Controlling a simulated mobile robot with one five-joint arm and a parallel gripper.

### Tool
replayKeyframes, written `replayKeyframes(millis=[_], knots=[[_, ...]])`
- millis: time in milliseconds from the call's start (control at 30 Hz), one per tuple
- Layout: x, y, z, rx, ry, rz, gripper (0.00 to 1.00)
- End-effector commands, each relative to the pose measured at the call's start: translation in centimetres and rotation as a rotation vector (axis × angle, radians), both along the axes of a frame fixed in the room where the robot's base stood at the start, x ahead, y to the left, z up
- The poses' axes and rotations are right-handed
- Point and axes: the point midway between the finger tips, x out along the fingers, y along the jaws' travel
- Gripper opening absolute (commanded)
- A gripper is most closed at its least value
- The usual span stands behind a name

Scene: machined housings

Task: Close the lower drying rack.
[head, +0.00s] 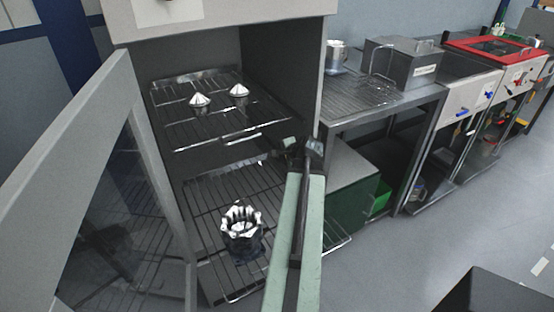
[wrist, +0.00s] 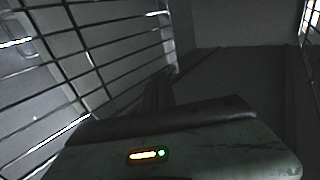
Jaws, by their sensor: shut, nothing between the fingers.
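The lower drying rack (head: 205,186) is a wire shelf in the grey cabinet, and it sticks out past the cabinet front. A shiny crown-shaped metal housing (head: 241,228) stands on it. My gripper (head: 303,147) is shut and empty at the right side of the cabinet opening, above the right part of the lower rack. My pale green arm hides part of that rack's right side. In the wrist view, wire rack bars (wrist: 85,60) run along the left in a dark space. I cannot tell whether my gripper touches the rack.
The cabinet door (head: 95,160) stands open at left. The upper rack (head: 215,127) holds two cone-shaped metal parts (head: 200,100). At right are a metal bench (head: 385,103) with a grey box (head: 402,62) and a cup (head: 336,57). Grey floor (head: 430,240) at right is open.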

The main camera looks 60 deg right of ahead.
Motion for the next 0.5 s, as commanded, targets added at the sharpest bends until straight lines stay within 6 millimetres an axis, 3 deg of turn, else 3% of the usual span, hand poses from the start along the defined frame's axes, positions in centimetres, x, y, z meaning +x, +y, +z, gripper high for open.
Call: replayKeyframes(millis=[33, 300, 500], knots=[[1.0, -0.6, -1.7, 0.000, 0.000, 0.003, 0.00], [5.1, -2.4, -5.6, -0.001, 0.000, 0.008, 0.00], [7.7, -3.7, -4.7, -0.002, 0.001, 0.008, 0.00]])
